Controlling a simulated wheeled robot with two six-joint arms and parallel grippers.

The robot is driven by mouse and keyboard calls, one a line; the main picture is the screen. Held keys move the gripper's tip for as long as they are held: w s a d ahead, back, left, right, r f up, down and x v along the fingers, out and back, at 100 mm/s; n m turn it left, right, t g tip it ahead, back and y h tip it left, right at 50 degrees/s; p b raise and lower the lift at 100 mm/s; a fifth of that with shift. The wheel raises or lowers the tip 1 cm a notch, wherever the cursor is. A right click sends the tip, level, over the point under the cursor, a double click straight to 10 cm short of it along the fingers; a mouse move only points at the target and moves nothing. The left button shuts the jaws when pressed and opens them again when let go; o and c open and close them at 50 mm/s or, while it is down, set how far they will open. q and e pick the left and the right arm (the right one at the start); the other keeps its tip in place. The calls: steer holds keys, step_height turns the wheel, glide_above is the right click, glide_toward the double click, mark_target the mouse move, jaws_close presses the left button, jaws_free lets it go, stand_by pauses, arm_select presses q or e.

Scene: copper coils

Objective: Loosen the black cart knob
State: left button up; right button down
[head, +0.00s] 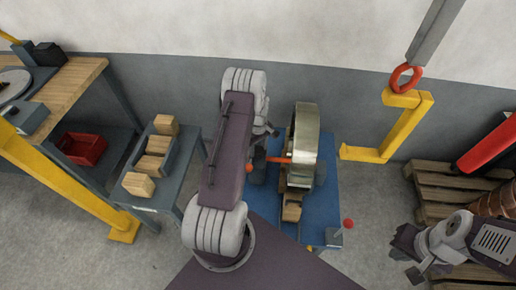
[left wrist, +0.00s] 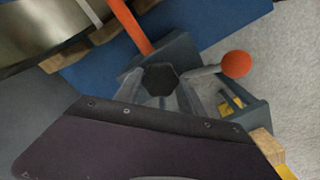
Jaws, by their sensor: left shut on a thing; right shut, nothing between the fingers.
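The black knob (left wrist: 160,79) sits on a grey clamp block (left wrist: 175,52) at the end of an orange bar (left wrist: 132,26), in the left wrist view. My left gripper (left wrist: 168,92) is shut on the knob, one finger on each side. In the head view my left gripper (head: 266,131) is at the left side of the blue cart (head: 322,200), by the orange bar. My right gripper (head: 408,256) is shut and empty at the lower right, away from the cart.
A metal coil (head: 304,135) stands on the cart. An orange-red ball lever (left wrist: 236,64) juts out close to the left gripper. A yellow hook (head: 385,153) hangs right of the cart. Pallets (head: 435,190) lie at the right, a bench with wooden blocks (head: 154,163) at the left.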

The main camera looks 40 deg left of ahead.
mark_target(258, 150)
stand_by(0.5)
arm_select(q)
steer(key=o, duration=1.4)
step_height(258, 150, up, 9)
